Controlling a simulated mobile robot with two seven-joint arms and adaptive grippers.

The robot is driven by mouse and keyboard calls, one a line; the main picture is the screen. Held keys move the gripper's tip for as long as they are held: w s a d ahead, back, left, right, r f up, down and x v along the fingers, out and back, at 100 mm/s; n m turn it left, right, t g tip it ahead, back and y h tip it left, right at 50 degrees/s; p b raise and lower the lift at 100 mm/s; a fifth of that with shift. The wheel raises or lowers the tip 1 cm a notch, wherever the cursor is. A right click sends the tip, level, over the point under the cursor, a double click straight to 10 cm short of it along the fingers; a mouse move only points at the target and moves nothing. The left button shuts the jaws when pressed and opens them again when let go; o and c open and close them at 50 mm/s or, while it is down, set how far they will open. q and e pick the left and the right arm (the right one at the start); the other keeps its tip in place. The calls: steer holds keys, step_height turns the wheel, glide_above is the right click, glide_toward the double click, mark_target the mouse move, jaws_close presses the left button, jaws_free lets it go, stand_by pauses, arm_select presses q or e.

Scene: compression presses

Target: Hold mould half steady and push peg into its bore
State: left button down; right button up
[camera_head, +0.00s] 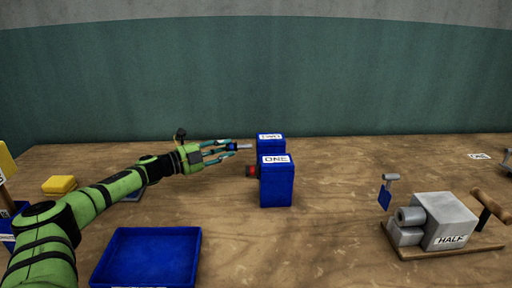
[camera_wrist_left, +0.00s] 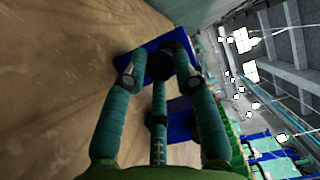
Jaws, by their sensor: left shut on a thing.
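My left gripper (camera_head: 226,151) is shut on a small peg (camera_head: 244,147) with a grey tip and a blue band, held above the table and pointing right. In the left wrist view, its fingers (camera_wrist_left: 160,80) close around a dark round end (camera_wrist_left: 170,52); the rest of the peg is hidden there. The grey mould half (camera_head: 447,216), labelled HALF, sits on a wooden board (camera_head: 455,252) at the right, with a grey cylinder (camera_head: 410,215) on its left side. It is well apart from the left gripper. My right gripper is not in view.
A blue block labelled ONE (camera_head: 276,188) stands right of the gripper, a red part (camera_head: 252,171) at its left side. Another blue block (camera_head: 269,146) stands behind. A blue tray (camera_head: 150,258) lies front left, a yellow block (camera_head: 59,184) farther left. The middle front table is clear.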

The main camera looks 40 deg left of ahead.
arm_select(q)
steer(key=shift+s+a+f+b, duration=0.1)
steer(key=shift+s+a+b, duration=0.15)
steer(key=shift+a+b, duration=0.1)
steer(key=shift+s+a+f+b, duration=0.1)
steer(key=shift+s+a+b, duration=0.2)
steer(key=shift+s+a, duration=0.25)
steer(key=shift+s+a+b, duration=0.3)
steer(key=shift+s+a, duration=0.05)
steer(key=shift+a, duration=0.3)
steer(key=shift+s+a, duration=0.1)
steer(key=shift+s, duration=0.05)
steer(key=shift+r, duration=0.2)
